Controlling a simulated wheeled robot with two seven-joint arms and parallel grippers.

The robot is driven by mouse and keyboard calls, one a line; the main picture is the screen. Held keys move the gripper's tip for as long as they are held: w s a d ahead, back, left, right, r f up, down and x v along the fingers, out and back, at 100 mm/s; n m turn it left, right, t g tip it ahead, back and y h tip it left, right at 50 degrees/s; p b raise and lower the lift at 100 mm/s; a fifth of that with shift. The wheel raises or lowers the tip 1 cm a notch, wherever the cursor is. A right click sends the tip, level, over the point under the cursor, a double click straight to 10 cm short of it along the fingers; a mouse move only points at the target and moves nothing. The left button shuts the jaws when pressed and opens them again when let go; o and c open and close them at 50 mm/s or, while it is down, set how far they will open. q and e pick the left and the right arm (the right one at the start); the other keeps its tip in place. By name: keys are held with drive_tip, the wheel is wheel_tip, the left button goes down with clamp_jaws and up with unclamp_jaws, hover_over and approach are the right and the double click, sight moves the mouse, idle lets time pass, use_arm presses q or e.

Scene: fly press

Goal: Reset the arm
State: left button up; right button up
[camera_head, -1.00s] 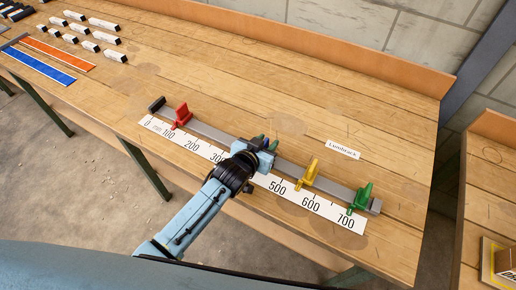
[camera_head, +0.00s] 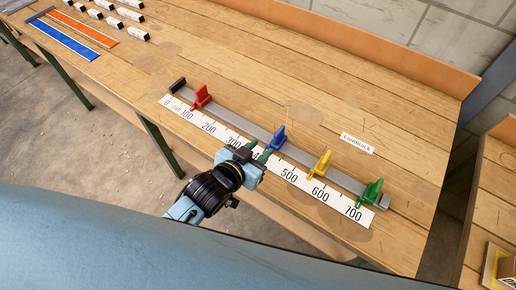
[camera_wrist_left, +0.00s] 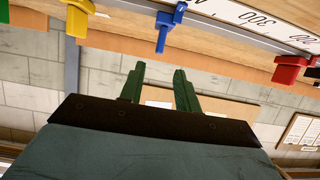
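My left gripper (camera_head: 258,152) is over the number scale (camera_head: 327,193), on the near side of the grey rail (camera_head: 312,161). Its green fingers are apart with nothing between them, as the left wrist view shows (camera_wrist_left: 158,88). A blue slider (camera_head: 277,138) stands on the rail just beyond the fingers, apart from them. It also shows in the left wrist view (camera_wrist_left: 166,30). The red slider (camera_head: 201,96) is near the 100 mark, the yellow one (camera_head: 321,163) near 600, and the green one (camera_head: 369,191) near 700. My gripper hides the scale around 400. My right gripper is not in view.
A black end block (camera_head: 178,85) caps the rail's left end. A white name label (camera_head: 357,143) lies behind the rail. Blue (camera_head: 66,41) and orange (camera_head: 84,28) strips and several black-and-white blocks lie at the back left. The bench behind the rail is mostly clear.

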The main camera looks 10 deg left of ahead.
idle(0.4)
use_arm(q)
drive_tip(key=s+a+n+g+y, duration=0.1)
drive_tip(key=s+a+g+y, duration=0.1)
drive_tip(key=s+a+g, duration=0.5)
drive_tip(key=s+a+n+g+y, duration=0.15)
drive_tip(key=s+a, duration=0.35)
drive_tip(key=s, duration=0.6)
wheel_tip(320, 180, down, 26)
drive_tip(key=s+g+b, duration=0.2)
drive_tip(key=s+a+f+g+y+b, duration=0.1)
drive_tip(key=s+a+f+b, duration=0.1)
drive_tip(key=s+f, duration=1.4)
drive_tip(key=shift+s+a+f+m, duration=0.35)
drive_tip(key=shift+a+f+m, duration=0.1)
drive_tip(key=shift+a+f, duration=0.15)
idle(0.6)
